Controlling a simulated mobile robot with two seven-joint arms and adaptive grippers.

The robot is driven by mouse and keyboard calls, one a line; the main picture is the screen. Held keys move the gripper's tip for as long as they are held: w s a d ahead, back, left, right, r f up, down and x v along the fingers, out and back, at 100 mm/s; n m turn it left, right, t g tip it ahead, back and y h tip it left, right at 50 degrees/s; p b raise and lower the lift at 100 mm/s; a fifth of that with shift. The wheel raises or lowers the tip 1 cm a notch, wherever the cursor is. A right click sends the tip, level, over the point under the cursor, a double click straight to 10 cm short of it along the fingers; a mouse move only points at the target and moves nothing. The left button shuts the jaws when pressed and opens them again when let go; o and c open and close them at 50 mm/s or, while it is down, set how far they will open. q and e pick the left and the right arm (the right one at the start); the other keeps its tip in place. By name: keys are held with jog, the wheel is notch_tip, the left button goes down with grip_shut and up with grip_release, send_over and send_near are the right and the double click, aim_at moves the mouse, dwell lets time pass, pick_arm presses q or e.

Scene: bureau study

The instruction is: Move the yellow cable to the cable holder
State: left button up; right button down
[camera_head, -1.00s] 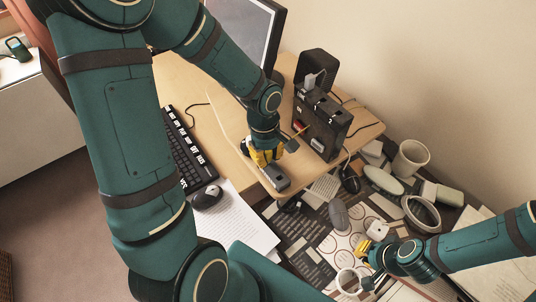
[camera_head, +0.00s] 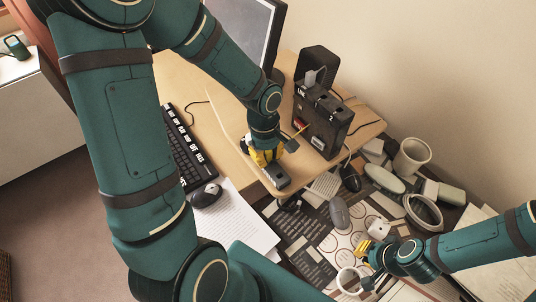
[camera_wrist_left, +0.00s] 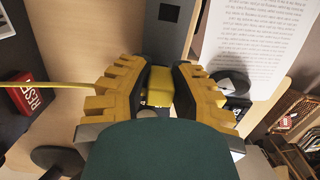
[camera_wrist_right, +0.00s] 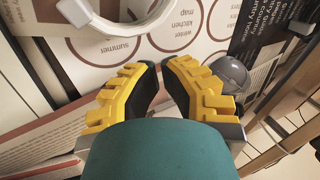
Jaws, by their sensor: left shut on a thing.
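My left gripper (camera_head: 264,157) is low over the front corner of the wooden desk. In the left wrist view (camera_wrist_left: 159,90) its fingers are shut on a yellow plug. The yellow cable (camera_wrist_left: 58,86) runs from there to the left edge of that view. A grey block (camera_head: 276,177) lies at the desk's edge beside the fingers; it shows as a grey strip in the left wrist view (camera_wrist_left: 166,28). I cannot tell whether it is the cable holder, or whether the plug touches it. My right gripper (camera_head: 367,252) is open and empty over the lower surface; its spread fingers show in the right wrist view (camera_wrist_right: 160,88).
A black box (camera_head: 321,120) with a red label stands behind my left gripper. A white ring-shaped item (camera_head: 349,280) is near my right gripper. The lower surface is crowded.

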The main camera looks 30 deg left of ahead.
pick_arm(q)
jog(key=shift+f+b, duration=0.35)
dwell(0.4)
jog(key=o, duration=0.9)
jog(key=shift+c, duration=0.2)
jog(key=shift+r, duration=0.1)
notch_tip(320, 180, up, 12)
jog(key=a, duration=0.1)
jog(key=shift+w+a, duration=0.2)
jog(key=shift+w, duration=0.05)
